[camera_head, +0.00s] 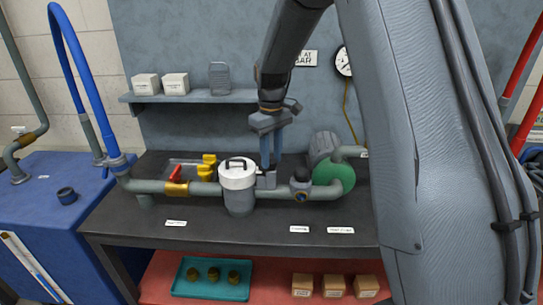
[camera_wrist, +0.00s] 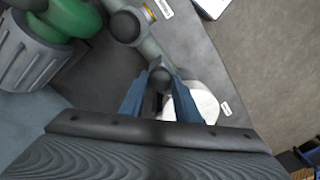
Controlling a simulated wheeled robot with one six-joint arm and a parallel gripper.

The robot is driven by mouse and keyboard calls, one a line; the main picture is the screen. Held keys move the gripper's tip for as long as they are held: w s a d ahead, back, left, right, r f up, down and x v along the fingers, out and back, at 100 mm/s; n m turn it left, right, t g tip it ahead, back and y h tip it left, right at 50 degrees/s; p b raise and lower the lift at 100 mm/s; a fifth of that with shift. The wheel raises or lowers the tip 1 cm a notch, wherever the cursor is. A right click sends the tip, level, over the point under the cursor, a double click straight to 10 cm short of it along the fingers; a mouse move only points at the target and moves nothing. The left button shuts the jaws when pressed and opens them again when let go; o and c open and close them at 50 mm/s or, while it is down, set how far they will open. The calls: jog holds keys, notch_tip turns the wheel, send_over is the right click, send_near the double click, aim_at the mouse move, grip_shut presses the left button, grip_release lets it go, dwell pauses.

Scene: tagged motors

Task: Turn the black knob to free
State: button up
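My gripper (camera_head: 271,164) points down over the grey pipe, just right of the white-lidded canister (camera_head: 237,173). Which way the knob is turned cannot be made out.
The pipe carries a red lever (camera_head: 176,173) and yellow handles (camera_head: 208,165) at left, and a green pump (camera_head: 334,176) at right. White labels (camera_head: 299,229) lie on the dark bench's front. A shelf (camera_head: 200,96) with boxes is on the wall behind.

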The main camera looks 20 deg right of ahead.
jog(key=c, duration=0.3)
jog(key=shift+n, duration=0.3)
jog(key=n, duration=0.3)
jog(key=shift+p, duration=0.3)
jog(key=n, duration=0.8)
jog(key=shift+n+p, duration=0.3)
jog(key=shift+n, duration=1.8)
jog(key=shift+r, duration=0.1)
